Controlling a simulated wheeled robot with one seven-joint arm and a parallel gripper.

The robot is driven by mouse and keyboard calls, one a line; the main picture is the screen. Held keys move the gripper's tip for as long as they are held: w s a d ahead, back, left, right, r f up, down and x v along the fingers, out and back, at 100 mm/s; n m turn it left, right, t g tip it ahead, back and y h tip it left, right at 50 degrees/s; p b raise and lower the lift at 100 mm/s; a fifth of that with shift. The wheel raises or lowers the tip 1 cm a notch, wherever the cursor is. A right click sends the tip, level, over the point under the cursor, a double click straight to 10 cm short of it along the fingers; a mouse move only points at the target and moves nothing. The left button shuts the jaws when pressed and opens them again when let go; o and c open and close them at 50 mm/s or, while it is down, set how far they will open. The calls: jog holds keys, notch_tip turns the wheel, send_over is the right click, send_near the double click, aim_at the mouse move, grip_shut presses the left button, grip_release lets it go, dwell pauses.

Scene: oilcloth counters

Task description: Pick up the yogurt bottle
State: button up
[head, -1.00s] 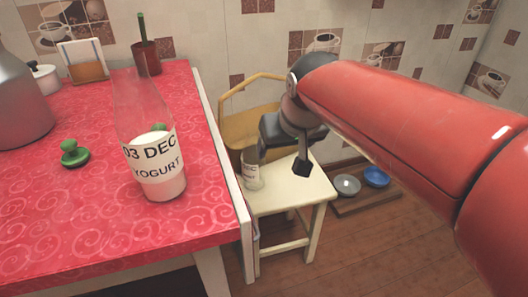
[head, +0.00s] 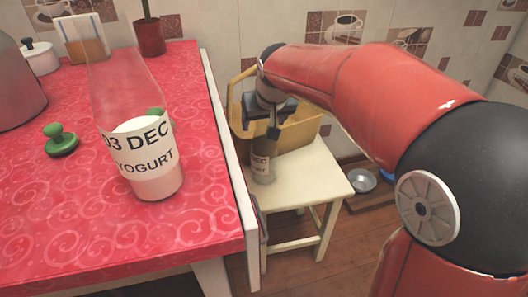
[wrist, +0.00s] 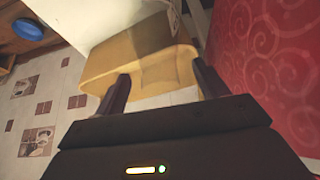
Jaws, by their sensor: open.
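A clear yogurt bottle (head: 143,150) with white contents and a label reading "03 DEC YOGURT" stands upright on the red counter, close to the head camera. A second, smaller-looking labelled bottle (head: 262,162) stands on the cream stool beside the counter. My gripper (head: 274,130) is just above and behind this stool bottle in the head view, well away from the counter bottle. In the wrist view my gripper (wrist: 163,88) is open and empty, its fingers apart in front of the yellow basket. A pale marked thing at that view's top edge may be the stool bottle; I cannot tell.
The yellow basket (head: 298,130) sits on the stool (head: 305,178) behind the bottle. The counter (head: 60,215) also holds a green knob-like object (head: 60,140), a grey vessel (head: 14,90) and a plant pot (head: 150,38). Bowls (head: 362,180) lie on the floor right of the stool.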

grip_shut()
dwell(0.5)
jog(key=shift+r, duration=0.1)
